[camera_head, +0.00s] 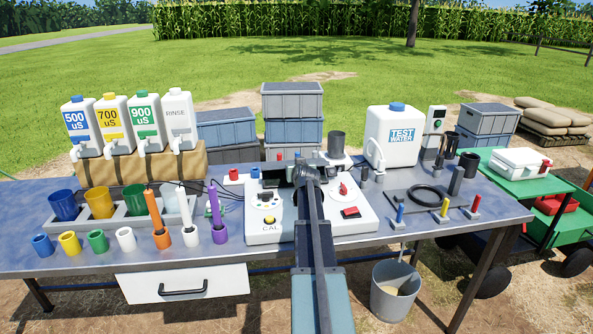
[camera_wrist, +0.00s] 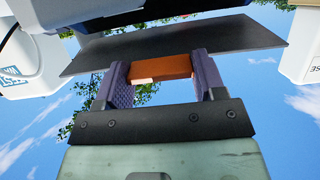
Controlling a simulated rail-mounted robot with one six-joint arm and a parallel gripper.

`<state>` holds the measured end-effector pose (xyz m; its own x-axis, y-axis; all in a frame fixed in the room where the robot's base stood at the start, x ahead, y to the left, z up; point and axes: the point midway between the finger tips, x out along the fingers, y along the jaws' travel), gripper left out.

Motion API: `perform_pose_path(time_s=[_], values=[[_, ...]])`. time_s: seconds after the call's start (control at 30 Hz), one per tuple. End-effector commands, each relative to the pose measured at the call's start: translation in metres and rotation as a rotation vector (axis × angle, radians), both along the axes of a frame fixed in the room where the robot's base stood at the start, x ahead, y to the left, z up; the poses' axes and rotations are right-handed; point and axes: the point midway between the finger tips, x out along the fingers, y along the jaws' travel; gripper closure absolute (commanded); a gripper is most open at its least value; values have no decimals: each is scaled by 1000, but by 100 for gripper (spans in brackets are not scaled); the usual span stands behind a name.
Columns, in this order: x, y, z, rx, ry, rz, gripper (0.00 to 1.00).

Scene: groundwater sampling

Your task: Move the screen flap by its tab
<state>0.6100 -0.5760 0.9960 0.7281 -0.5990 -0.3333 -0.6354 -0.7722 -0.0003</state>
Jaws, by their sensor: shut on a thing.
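The screen flap (camera_wrist: 235,38) is a thin dark panel across the upper part of the wrist view. Its orange tab (camera_wrist: 160,66) sits at the flap's near edge. My gripper (camera_wrist: 163,72) has one ridged finger on each side of the tab and is shut on it. In the head view my arm reaches to the white instrument console (camera_head: 268,237), which has a CAL label, knobs and a red switch. There my arm covers the middle of the console, so the flap and tab cannot be made out.
White jugs (camera_head: 144,117) stand on a rack at the left, above coloured cups (camera_head: 62,205) and probes. A test water jug (camera_head: 390,140) stands to the right of the console. Grey crates (camera_head: 291,131) are behind the table.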

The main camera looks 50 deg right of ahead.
Motion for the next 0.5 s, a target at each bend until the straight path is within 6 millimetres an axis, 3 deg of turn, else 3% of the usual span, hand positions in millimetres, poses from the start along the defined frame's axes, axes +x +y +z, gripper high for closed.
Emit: perform_pose_path(time_s=[0.23,0.27,0.4,0.5], values=[[-1,1,-1,3,4,1,79],[-1,1,-1,3,4,1,35],[0,1,-1,2,3,1,14],[0,1,-1,1,3,1,11]])
